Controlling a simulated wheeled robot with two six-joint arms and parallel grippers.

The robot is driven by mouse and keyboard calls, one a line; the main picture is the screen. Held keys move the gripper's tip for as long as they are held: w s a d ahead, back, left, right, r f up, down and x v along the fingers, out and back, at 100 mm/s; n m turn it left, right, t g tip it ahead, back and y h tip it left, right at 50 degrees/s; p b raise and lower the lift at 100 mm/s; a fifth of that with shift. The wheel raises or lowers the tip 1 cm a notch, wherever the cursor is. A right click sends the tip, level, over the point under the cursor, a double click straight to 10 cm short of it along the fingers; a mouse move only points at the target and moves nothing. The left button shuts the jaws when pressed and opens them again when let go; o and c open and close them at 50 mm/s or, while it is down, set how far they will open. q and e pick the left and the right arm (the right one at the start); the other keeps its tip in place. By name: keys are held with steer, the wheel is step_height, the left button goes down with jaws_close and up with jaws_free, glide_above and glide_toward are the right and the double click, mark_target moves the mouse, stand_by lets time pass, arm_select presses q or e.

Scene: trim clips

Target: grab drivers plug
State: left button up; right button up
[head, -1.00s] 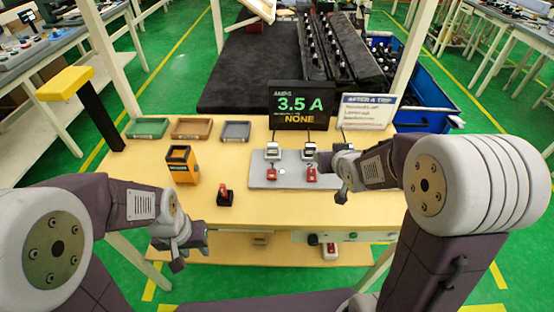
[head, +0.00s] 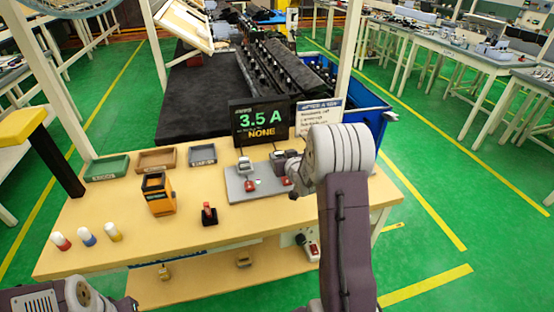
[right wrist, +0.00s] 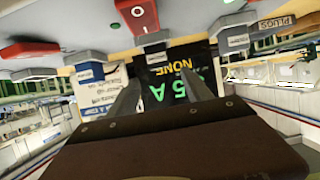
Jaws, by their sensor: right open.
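Two pale plugs stand at the back of a grey panel (head: 232,188) on the yellow bench. The left plug (head: 244,165) is clear in the head view; the right one (head: 278,157) is partly covered by my right gripper (head: 288,165). I cannot read which says drivers. The right fingers are apart and empty. My left gripper (head: 126,304) is barely in view at the bottom.
A red switch (head: 250,185) is in front of the left plug and another (head: 286,181) near the right. A display (head: 262,120) reading 3.5 A and a sign (head: 318,115) stand behind. Trays, an orange box (head: 158,194) and a red-handled tool (head: 209,213) are left.

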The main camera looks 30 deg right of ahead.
mark_target(279, 153)
steer(key=shift+w+d+f, duration=0.4)
steer(key=shift+w+f, duration=0.05)
steer(key=shift+w, duration=0.05)
steer(key=x, duration=0.4)
steer(key=shift+w+a+f, duration=0.25)
steer(key=shift+w+f, duration=0.1)
steer(key=shift+s, duration=0.1)
steer(key=c, duration=0.3)
steer(key=shift+r, duration=0.1)
jaws_close()
